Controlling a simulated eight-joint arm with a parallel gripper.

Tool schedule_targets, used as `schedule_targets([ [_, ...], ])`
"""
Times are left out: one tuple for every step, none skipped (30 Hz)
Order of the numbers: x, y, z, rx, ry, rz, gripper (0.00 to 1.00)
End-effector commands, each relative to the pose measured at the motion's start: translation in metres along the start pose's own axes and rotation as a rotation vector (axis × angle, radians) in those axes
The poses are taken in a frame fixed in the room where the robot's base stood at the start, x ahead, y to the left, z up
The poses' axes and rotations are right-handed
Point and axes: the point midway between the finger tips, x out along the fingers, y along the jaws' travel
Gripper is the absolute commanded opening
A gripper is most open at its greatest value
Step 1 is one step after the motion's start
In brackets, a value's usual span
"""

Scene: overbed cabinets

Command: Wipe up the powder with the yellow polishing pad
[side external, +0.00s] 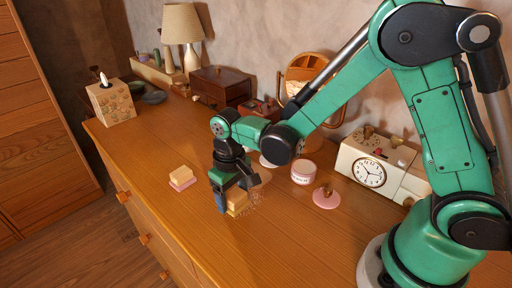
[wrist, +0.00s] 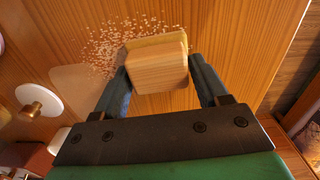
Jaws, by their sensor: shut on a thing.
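My gripper (side external: 232,190) is low over the dresser top, shut on a wooden block with a yellow pad (side external: 237,204) on its underside. In the wrist view the block (wrist: 160,73) sits between the two fingers (wrist: 159,80), with a yellow edge along its far side. The block is at or very near the wood surface; contact cannot be told. Pale powder (wrist: 125,38) lies scattered on the wood beside and beyond the block, mostly to its upper left in the wrist view. It shows faintly right of the gripper in the side view (side external: 255,196).
A second block with a pink pad (side external: 183,178) sits left of my gripper. A pink lid with a knob (side external: 326,196), a pink jar (side external: 303,172) and a clock box (side external: 375,170) stand to the right. A tissue box (side external: 111,103) is far left. The dresser's front is clear.

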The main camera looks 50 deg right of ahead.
Motion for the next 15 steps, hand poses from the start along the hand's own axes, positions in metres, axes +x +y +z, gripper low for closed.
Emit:
schedule_targets([
  [0.001, -0.005, 0.0, -0.003, 0.0, 0.0, 0.18],
  [0.001, -0.008, -0.001, -0.004, 0.0, 0.0, 0.18],
  [0.003, -0.011, -0.001, -0.003, 0.0, 0.0, 0.18],
  [0.002, -0.014, -0.001, -0.003, 0.0, 0.0, 0.18],
  [0.0, -0.017, -0.001, -0.003, 0.0, 0.0, 0.18],
  [0.0, -0.02, -0.001, -0.004, 0.0, 0.0, 0.18],
  [0.001, -0.023, -0.002, -0.003, 0.0, 0.0, 0.18],
  [0.002, -0.025, -0.002, -0.003, 0.0, 0.0, 0.18],
  [0.003, -0.029, -0.002, -0.004, 0.0, 0.0, 0.18],
  [0.002, -0.032, -0.002, -0.003, 0.0, 0.0, 0.18],
  [0.001, -0.031, -0.005, 0.0, 0.0, 0.0, 0.18],
  [0.002, -0.03, -0.01, 0.001, 0.0, 0.0, 0.18],
  [0.002, -0.03, -0.012, 0.001, 0.0, 0.0, 0.18],
  [0.003, -0.029, -0.015, 0.001, 0.0, 0.0, 0.18],
  [0.002, -0.024, -0.013, 0.003, 0.0, 0.0, 0.18],
])
